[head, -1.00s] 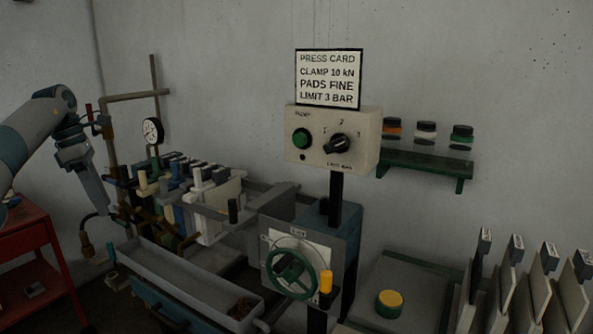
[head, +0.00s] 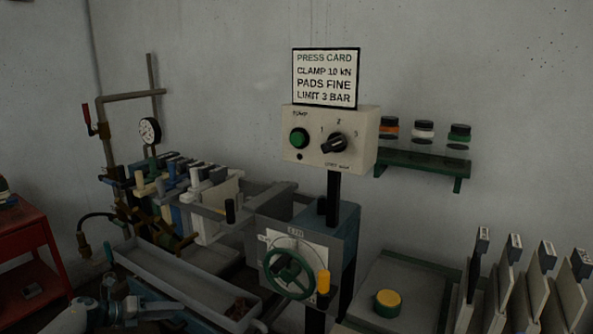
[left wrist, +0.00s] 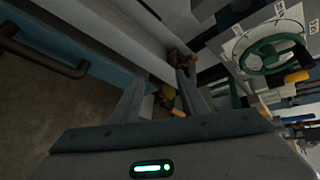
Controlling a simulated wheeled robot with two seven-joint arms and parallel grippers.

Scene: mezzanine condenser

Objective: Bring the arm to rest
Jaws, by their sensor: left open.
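My left arm enters at the lower left of the head view, low and reaching right. My left gripper (head: 158,308) is in front of the grey trough (head: 180,272), near its lower front side; no object shows in its grasp. In the left wrist view my left gripper (left wrist: 160,97) has its two fingers apart, with a small brown and yellowish thing showing beyond the gap. I cannot tell what that thing is. My right gripper is not in view.
A press with a green handwheel (head: 290,273) stands right of the trough, below a control box (head: 312,158). A red cart (head: 30,242) is at left. A yellow button (head: 388,303) and several upright plates stand at right. A dark bar handle (left wrist: 45,55) is near my left gripper.

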